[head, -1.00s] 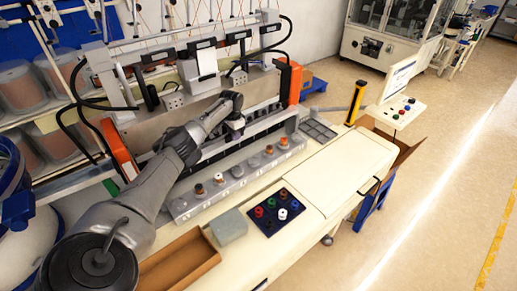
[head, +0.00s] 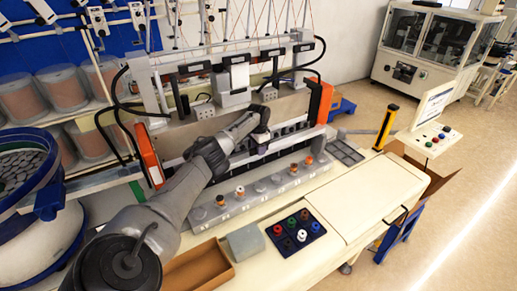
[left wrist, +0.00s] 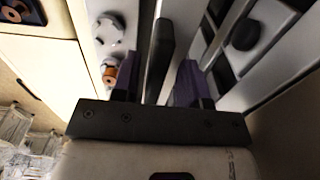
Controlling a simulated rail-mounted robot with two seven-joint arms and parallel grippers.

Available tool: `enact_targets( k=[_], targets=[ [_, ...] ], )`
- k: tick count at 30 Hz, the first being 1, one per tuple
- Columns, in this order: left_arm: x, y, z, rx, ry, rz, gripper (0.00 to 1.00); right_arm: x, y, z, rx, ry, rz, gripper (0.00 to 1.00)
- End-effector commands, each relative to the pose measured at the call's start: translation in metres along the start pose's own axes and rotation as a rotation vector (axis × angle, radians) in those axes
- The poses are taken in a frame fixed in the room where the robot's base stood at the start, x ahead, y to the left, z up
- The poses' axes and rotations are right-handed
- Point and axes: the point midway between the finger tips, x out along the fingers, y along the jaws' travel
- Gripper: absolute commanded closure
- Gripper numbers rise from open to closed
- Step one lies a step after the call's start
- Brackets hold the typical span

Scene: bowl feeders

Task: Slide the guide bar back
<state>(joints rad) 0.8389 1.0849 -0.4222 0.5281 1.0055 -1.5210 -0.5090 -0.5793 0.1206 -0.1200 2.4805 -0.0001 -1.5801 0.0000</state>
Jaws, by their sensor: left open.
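My left arm reaches over the bench in the head view, and its gripper (head: 261,143) is at the machine, behind the row of pegs. In the left wrist view the two dark purple fingers (left wrist: 158,85) are apart. A dark upright bar (left wrist: 161,45), which looks like the guide bar or its handle, shows between them. I cannot tell whether either finger touches it. In the head view my arm and gripper hide part of the machine's long slot, and I cannot make out the bar there. My right gripper is in neither view.
A grey block (head: 258,190) with several pegs runs in front of the gripper. Orange end posts (head: 319,103) flank the machine. A black tray of coloured knobs (head: 296,232), a grey box (head: 245,241) and a brown tray (head: 199,268) are nearer. A cream panel (head: 370,192) is clear.

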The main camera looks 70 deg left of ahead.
Motion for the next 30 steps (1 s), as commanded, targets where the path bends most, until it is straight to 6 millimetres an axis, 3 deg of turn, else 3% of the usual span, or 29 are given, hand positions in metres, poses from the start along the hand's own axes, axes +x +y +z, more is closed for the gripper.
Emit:
enact_targets(
  k=[5,21,30],
  targets=[
    [-0.014,-0.001,0.0,-0.001,0.002,0.0,0.6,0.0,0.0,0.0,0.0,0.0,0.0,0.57],
    [-0.112,0.0,0.0,-0.001,0.004,0.0,0.6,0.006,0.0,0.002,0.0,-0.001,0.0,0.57],
    [-0.136,0.0,0.0,-0.001,0.001,0.0,0.6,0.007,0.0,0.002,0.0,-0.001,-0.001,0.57]
  ],
)
